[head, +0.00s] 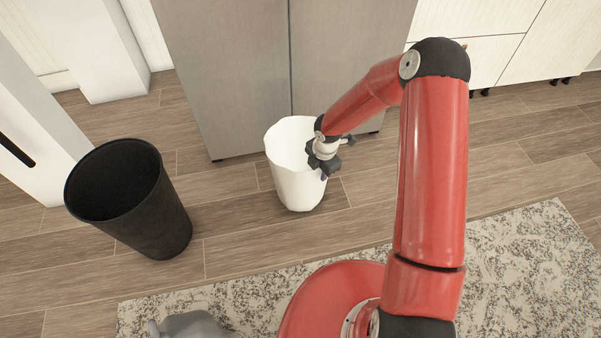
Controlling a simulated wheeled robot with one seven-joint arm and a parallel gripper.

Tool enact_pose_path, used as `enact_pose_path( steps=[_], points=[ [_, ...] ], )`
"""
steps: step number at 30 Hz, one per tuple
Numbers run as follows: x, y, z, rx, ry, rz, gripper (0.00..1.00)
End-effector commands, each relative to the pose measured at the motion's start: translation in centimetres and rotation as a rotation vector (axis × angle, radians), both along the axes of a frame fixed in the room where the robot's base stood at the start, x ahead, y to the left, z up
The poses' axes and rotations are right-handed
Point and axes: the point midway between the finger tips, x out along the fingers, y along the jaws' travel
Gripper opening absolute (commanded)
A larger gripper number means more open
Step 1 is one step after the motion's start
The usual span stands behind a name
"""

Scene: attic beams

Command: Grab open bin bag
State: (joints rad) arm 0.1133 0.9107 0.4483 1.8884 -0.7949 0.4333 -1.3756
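A white open-topped container with faceted sides (295,188) stands upright on the wood floor in front of the grey cabinet. It may be the open bin bag or a bin; I cannot tell which. My gripper (323,172) is at its right rim, pointing down, and covers part of that rim. The fingers are small and dark, and I cannot tell whether they are open, shut or touching the white wall. A black open bin (160,215) stands to the left, apart from the white container; its inside looks dark and I see no bag in it.
A tall grey two-door cabinet or fridge (240,70) stands close behind the white container. White cabinets (490,60) are at the back right. A patterned rug (530,260) lies in front. A grey object (190,326) is cut off at the bottom edge. Floor between the bins is clear.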

Motion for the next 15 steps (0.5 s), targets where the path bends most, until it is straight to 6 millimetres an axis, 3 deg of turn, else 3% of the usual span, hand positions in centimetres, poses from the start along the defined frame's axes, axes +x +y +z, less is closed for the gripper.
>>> enact_pose_path(
  steps=[11,15],
  points=[
    [0.01,0.00,-0.19,0.000,0.000,0.000,0.29],
    [0.01,0.00,-0.19,0.000,0.000,0.000,0.13]
  ],
)
